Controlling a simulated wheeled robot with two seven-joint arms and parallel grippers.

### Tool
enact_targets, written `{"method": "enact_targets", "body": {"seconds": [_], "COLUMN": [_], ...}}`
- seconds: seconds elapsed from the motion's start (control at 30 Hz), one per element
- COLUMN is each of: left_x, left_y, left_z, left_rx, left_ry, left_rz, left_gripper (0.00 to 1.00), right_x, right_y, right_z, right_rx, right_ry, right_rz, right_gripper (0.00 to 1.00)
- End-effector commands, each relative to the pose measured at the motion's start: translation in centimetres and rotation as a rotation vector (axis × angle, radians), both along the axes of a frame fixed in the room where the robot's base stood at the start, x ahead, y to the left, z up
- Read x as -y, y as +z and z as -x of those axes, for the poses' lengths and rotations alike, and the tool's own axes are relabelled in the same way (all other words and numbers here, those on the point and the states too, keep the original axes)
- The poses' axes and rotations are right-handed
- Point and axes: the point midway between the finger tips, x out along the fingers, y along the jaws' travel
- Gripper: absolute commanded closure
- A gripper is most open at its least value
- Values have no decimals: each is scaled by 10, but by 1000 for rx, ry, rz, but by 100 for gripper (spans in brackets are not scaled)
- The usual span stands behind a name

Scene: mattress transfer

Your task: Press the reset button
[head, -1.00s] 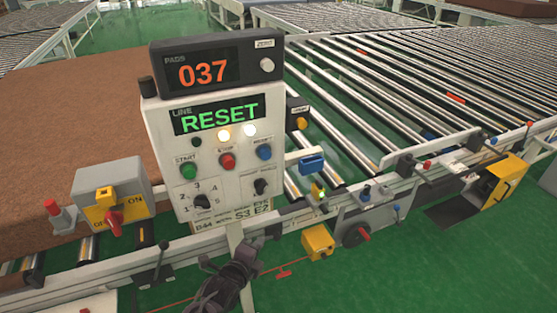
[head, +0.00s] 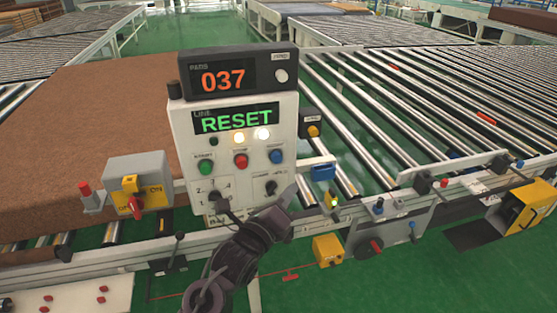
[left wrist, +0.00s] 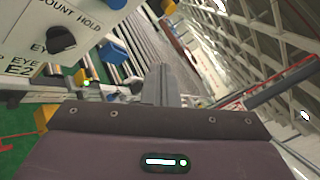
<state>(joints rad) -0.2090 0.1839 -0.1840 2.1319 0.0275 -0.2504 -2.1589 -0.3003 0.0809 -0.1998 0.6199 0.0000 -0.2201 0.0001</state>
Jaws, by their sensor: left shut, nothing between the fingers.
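The white control panel (head: 235,165) stands upright, with "RESET" in green on its line display (head: 237,120). The blue button (head: 276,157) sits at the right of the button row, beside a red button (head: 240,161) and a green button (head: 205,168); the small label above it is hard to read. My left gripper (head: 291,196) is shut and empty, in front of the panel's lower right, below the blue button and apart from it. In the left wrist view its closed fingers (left wrist: 160,86) point past the panel's edge. My right gripper is not in view.
A counter showing 037 (head: 223,79) tops the panel. A grey switch box (head: 138,175) stands at left, and a blue block (head: 323,171) juts out at the panel's right. A brown mattress (head: 105,100) lies behind; roller conveyors (head: 400,90) stretch right.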

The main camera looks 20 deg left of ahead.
Motion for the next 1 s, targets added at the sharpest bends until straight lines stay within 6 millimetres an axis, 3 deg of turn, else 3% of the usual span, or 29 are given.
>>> {"method": "enact_targets", "body": {"seconds": [0.23,0.7,1.0], "left_x": [-4,-39,-49], "left_y": [-1,-1,-1], "left_z": [-7,-58,-73], "left_rx": [-1,0,-1], "left_ry": [1,0,-1], "left_rz": [-1,-1,1], "left_gripper": [100,100,100], "right_x": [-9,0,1], "right_y": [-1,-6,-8], "right_z": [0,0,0], "right_rx": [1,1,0], "right_ry": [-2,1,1], "right_rz": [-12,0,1], "right_gripper": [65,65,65]}}
